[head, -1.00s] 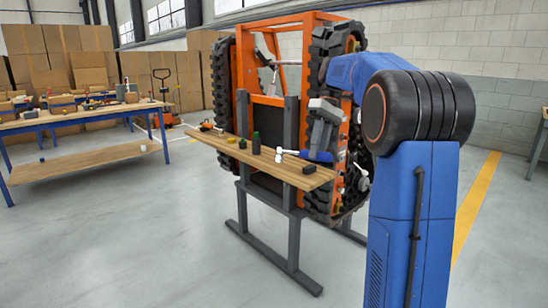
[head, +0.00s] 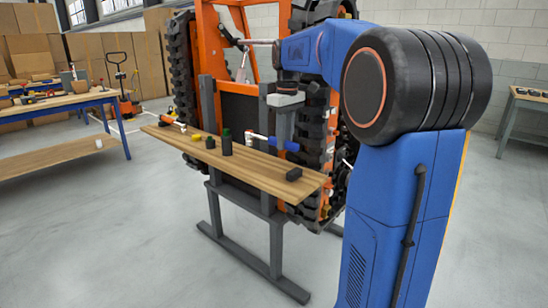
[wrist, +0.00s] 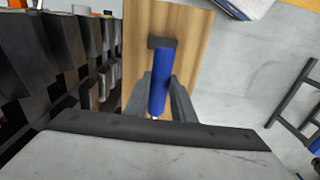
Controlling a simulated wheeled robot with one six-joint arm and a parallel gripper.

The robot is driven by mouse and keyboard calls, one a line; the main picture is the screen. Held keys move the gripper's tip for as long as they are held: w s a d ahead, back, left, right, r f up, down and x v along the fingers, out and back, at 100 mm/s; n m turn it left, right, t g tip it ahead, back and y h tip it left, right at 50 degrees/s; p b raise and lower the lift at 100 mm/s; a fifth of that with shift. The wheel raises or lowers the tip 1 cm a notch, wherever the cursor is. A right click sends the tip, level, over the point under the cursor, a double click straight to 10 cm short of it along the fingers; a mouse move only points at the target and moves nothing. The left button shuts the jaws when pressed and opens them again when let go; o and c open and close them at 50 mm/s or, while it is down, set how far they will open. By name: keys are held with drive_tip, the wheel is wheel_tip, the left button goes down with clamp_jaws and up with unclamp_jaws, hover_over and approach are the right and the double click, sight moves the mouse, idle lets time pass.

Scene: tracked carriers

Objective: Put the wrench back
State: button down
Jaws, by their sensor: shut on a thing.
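A tool with a blue handle (head: 288,145) and a pale shaft and head is held roughly level above the right part of a wooden shelf (head: 245,172). It looks like the wrench, but the shape of its head is too small to tell. My gripper (head: 284,136) is shut on the blue handle and points down. In the wrist view the handle (wrist: 160,65) shows between the fingers of my gripper (wrist: 160,82), and the tool's far end is hidden.
A black block (head: 294,174), a dark green bottle (head: 227,143) and small yellow and black items stand on the shelf. Behind it is an orange tracked carrier (head: 204,35) with black tracks. A workbench (head: 75,100) is at the left. Grey floor is clear in front.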

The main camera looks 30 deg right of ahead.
drive_tip(key=shift+f, duration=3.25)
drive_tip(key=c, duration=1.5)
unclamp_jaws()
drive_tip(key=shift+r, duration=0.1)
wheel_tip(320, 180, up, 12)
drive_tip(key=shift+s+d+f, duration=0.1)
drive_tip(key=shift+d, duration=0.05)
drive_tip(key=s+a+f+m+t, duration=0.1)
drive_tip(key=s+a+f, duration=0.35)
drive_tip(key=s, duration=0.35)
drive_tip(key=s+a+f+m+t, duration=0.1)
drive_tip(key=s+a+f, duration=0.2)
drive_tip(key=s+a, duration=0.4)
drive_tip(key=s+a+f+t, duration=0.1)
drive_tip(key=s+f, duration=0.4)
drive_tip(key=s+a+f+m, duration=0.1)
drive_tip(key=s+a+f, duration=0.1)
drive_tip(key=s+f, duration=0.2)
drive_tip(key=s+a+f+m+t, duration=0.1)
drive_tip(key=s+f, duration=0.4)
drive_tip(key=s, duration=0.1)
drive_tip(key=shift+a+f+t, duration=0.3)
drive_tip(key=shift+f, duration=0.05)
